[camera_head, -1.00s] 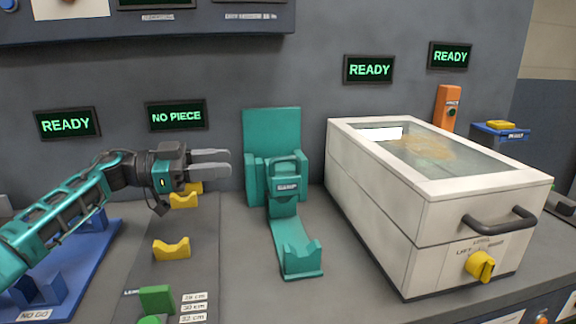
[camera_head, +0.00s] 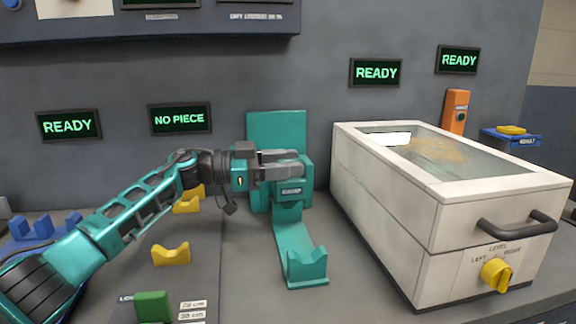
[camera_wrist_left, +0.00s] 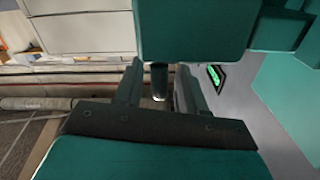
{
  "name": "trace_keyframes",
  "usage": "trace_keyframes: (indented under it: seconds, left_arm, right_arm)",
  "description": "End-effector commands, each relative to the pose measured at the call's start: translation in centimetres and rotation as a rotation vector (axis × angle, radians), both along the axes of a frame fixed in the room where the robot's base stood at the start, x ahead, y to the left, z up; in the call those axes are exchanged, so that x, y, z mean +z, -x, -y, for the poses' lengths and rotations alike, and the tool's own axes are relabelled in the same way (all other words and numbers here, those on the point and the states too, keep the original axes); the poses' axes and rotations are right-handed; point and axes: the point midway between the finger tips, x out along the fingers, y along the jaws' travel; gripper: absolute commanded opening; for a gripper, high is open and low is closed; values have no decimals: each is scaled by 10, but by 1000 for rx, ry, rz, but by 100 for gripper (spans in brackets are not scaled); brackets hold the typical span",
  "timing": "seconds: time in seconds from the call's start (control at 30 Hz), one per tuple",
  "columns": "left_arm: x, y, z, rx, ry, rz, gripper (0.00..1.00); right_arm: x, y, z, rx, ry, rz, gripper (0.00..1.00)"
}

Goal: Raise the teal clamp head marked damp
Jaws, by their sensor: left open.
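The teal clamp stand (camera_head: 276,128) is against the wall, with a cradle foot (camera_head: 306,266) in front. Its clamp head (camera_head: 291,200) carries a small dark label, too small to read for certain. My left gripper (camera_head: 301,165) is open and reaches in from the left at the upper part of the clamp head, its fingers covering part of it. In the left wrist view, a teal block (camera_wrist_left: 195,30), apparently part of the clamp, is just beyond the fingers. I cannot tell whether the fingers touch it. My right gripper is not in view.
A white glass-topped box (camera_head: 375,215) with a dark handle and yellow knob (camera_head: 496,273) stands right of the clamp. Yellow cradles (camera_head: 171,254) and a green block (camera_head: 153,306) are left. A wall display (camera_head: 180,118) reads NO PIECE; others read READY.

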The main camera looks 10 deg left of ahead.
Motion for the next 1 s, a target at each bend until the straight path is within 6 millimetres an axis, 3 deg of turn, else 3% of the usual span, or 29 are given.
trace_keyframes:
  seconds: [0.33, 0.77, 1.0]
  left_arm:
    - [0, -1, 4, 0, 0, 0, 40]
    - [0, -2, 3, 3, 0, 1, 0]
    - [0, -2, 3, 5, 0, 1, 0]
  right_arm:
    - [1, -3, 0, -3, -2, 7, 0]
    - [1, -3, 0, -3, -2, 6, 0]
    - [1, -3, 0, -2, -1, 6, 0]
